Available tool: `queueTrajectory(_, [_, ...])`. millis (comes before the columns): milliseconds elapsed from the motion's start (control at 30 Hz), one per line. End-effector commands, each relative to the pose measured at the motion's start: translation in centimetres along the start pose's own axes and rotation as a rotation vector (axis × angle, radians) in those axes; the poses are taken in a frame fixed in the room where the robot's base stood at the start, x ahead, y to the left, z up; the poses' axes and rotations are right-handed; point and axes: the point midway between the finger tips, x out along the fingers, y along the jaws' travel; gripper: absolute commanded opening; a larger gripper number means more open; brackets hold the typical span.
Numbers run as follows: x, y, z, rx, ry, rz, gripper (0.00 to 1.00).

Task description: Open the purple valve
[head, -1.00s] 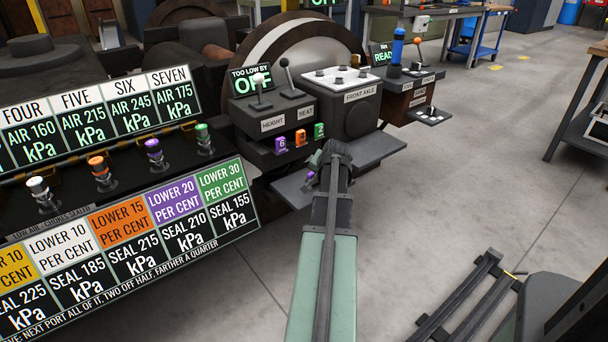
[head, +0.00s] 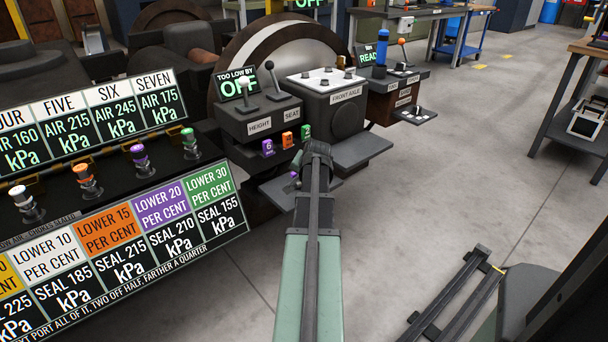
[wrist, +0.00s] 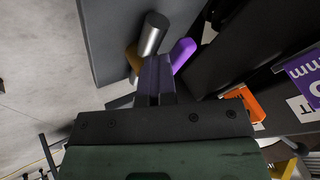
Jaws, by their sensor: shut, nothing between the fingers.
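A purple handle (wrist: 183,53), which looks like the purple valve's lever, shows tilted in the wrist view just right of my fingers. A silver cylinder (wrist: 152,34) stands beside it; whether they join is hidden. My gripper (wrist: 154,72) is shut and empty, its fingertips close to both; I cannot tell if they touch. In the head view a small purple part (head: 296,176) shows left of my arm's end, above a low ledge, and my fingers are hidden there. A separate purple-capped plug (head: 139,158) stands in the row at left.
Purple (head: 267,147), orange (head: 287,139) and green blocks hang under the HEIGHT and SEAT lever console (head: 258,122). The FRONT AXLE box (head: 335,98) stands right of it. In the wrist view an orange block (wrist: 247,103) is right of the gripper.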

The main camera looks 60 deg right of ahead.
Motion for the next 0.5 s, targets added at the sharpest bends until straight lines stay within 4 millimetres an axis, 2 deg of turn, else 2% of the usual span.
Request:
queueTrajectory(67, [0.2, -0.5, 0.0, -0.002, -0.002, -0.009, 0.0])
queueTrajectory(267, [-0.2, -0.1, 0.4, -0.003, -0.003, -0.009, 0.0])
queueTrajectory(500, [-2.9, 2.3, 2.0, -0.009, -0.005, -0.01, 0.0])
